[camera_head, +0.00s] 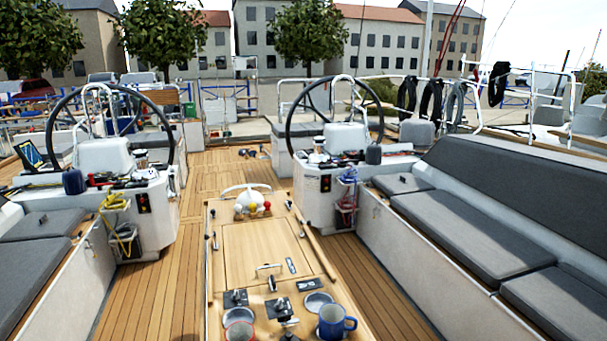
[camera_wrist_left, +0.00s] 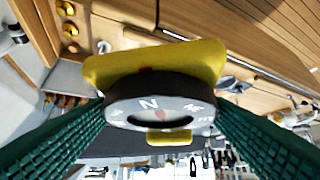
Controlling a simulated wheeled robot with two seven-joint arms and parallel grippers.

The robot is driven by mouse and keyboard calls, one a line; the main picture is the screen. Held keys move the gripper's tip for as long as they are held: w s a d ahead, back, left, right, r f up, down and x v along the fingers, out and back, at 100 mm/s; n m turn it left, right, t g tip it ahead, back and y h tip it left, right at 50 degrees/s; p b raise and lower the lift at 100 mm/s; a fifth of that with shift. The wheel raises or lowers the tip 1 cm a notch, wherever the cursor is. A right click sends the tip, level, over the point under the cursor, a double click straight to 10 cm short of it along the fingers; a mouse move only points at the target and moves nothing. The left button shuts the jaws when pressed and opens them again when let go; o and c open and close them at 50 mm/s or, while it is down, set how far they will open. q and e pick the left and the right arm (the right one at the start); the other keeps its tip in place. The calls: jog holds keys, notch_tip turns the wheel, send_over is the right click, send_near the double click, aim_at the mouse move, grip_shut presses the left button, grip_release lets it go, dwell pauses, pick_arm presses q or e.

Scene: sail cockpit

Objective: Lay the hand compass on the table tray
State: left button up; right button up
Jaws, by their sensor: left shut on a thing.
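The hand compass (camera_wrist_left: 155,68) has a yellow body and a black round rim with a white-marked dial showing N. It fills the middle of the left wrist view. My left gripper (camera_wrist_left: 160,112) is shut on it, with one green ribbed finger at each side of the rim. Neither gripper shows in the head view, and nor does the compass. The wooden cockpit table (camera_head: 262,240) stands in the middle of the head view. I cannot clearly make out which part of it is the tray. My right gripper is in neither view.
A blue mug (camera_head: 335,322) and a red-rimmed mug (camera_head: 239,331) stand at the table's near end, by round holders and small fittings. Steering wheels (camera_head: 330,120) rise behind on consoles. A grey cushioned bench (camera_head: 445,222) runs along the right. The table's middle panel looks mostly clear.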

pick_arm(q)
jog(key=d, duration=0.8)
notch_tip(320, 180, down, 11)
jog(key=b, duration=1.1)
jog(key=shift+d, duration=0.3)
jog(key=shift+d+m, duration=0.1)
jog(key=shift+m, duration=0.2)
